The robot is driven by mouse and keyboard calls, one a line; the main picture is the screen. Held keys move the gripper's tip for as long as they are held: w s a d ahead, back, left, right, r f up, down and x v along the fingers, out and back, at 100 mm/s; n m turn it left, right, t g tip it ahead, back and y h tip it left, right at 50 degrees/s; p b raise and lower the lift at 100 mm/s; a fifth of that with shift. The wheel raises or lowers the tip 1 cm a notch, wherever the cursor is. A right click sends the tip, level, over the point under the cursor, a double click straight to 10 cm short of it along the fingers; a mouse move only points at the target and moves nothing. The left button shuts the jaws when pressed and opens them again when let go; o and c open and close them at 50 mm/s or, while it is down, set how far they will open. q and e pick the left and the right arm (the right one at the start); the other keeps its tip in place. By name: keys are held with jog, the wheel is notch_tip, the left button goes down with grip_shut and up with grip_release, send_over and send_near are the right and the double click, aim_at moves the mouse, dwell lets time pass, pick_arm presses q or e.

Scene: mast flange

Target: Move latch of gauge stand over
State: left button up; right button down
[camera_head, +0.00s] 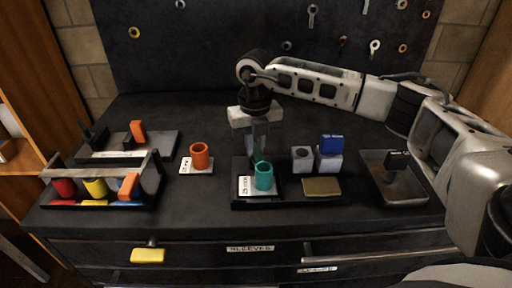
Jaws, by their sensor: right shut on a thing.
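The gauge stand (240,206) is a dark base at the middle of the bench, with a white label plate on its front. A teal sleeve (264,177) stands upright on it, beside the label. My right gripper (257,148) points down over the back of the stand, just behind the teal sleeve. It is shut on a narrow green piece, which looks like the latch (257,157); the fingers hide most of it. My left gripper is out of view.
An orange sleeve (200,156) with a label stands left of the stand. A divided bin (154,188) of coloured parts is at far left. Grey blocks (302,158), one bearing a blue part (331,144), a brass-coloured plate (322,187) and a dark tray (403,191) lie to the right.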

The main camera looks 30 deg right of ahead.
jog(key=n, duration=0.2)
jog(key=n+b, duration=0.1)
jog(key=shift+a+n, duration=0.2)
jog(key=shift+n, duration=0.2)
jog(key=n+b, duration=0.1)
jog(key=n, duration=0.2)
jog(key=shift+a+n, duration=0.15)
jog(key=shift+n, duration=0.15)
jog(key=n, duration=0.2)
jog(key=n+b, duration=0.1)
jog(key=n, duration=0.1)
jog(key=shift+s+a, duration=0.1)
jog(key=shift+a, duration=0.1)
jog(key=shift+s+n+b, duration=0.1)
jog(key=shift+n+b, duration=0.3)
jog(key=shift+n, duration=0.9)
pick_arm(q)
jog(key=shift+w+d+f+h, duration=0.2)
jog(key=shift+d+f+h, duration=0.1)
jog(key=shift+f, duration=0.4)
pick_arm(e)
jog(key=shift+n, duration=0.3)
jog(key=shift+a, duration=0.1)
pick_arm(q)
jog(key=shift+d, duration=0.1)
pick_arm(e)
jog(key=c, duration=1.4)
grip_release()
jog(key=shift+c, duration=0.2)
